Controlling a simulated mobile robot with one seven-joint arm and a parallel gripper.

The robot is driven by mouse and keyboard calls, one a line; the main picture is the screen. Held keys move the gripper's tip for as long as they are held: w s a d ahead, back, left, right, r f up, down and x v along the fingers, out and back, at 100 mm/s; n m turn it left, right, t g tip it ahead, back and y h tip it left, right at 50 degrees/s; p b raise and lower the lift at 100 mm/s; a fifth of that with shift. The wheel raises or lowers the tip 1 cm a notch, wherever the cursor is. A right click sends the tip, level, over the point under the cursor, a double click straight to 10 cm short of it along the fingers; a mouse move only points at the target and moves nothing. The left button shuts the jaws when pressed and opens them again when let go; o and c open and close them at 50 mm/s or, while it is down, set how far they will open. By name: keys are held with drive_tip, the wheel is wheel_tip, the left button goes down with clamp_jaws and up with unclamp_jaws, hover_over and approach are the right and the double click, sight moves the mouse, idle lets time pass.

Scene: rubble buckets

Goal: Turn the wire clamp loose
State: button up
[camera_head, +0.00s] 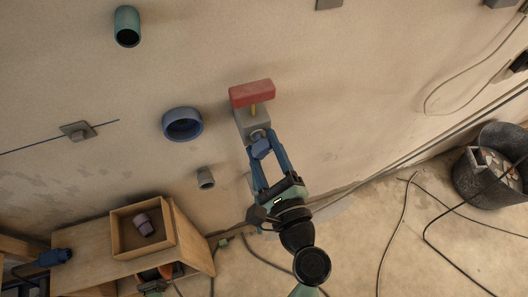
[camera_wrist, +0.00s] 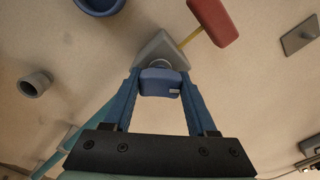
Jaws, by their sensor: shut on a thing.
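A grey block (camera_head: 246,124) is fixed to the wall, and a blue knob (camera_head: 261,148) stands out from its lower front; this looks like the wire clamp. A yellow stem (camera_head: 253,109) joins the block to a red bar (camera_head: 252,93) above it. My gripper (camera_head: 263,151) is shut on the blue knob. In the wrist view the knob (camera_wrist: 160,82) sits between my two blue fingertips, with the grey block (camera_wrist: 162,48) behind it and the red bar (camera_wrist: 213,22) at upper right. The back of the knob is mostly hidden.
A blue ring (camera_head: 182,124), a green tube (camera_head: 127,26) and a small grey tube (camera_head: 205,178) stick out from the wall nearby. A grey plate (camera_head: 77,131) sits on a blue line. A wooden box (camera_head: 122,254) is lower left, a dark bucket (camera_head: 484,183) at right. Cables cross the floor.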

drive_tip(key=n+b, duration=0.4)
drive_tip(key=n, duration=0.2)
drive_tip(key=shift+f+b, duration=0.2)
drive_tip(key=shift+b, duration=0.1)
drive_tip(key=n+b, duration=0.3)
drive_tip(key=n, duration=0.2)
drive_tip(key=shift+r, duration=0.1)
drive_tip(key=shift+n+b, duration=0.3)
drive_tip(key=shift+n, duration=0.1)
drive_tip(key=o, duration=1.4)
drive_tip(key=shift+r, duration=0.1)
drive_tip(key=shift+c, duration=0.2)
drive_tip(key=shift+s, duration=0.1)
drive_tip(key=b+v, duration=0.2)
drive_tip(key=v, duration=1)
drive_tip(key=shift+s, duration=0.4)
drive_tip(key=shift+d, duration=0.15)
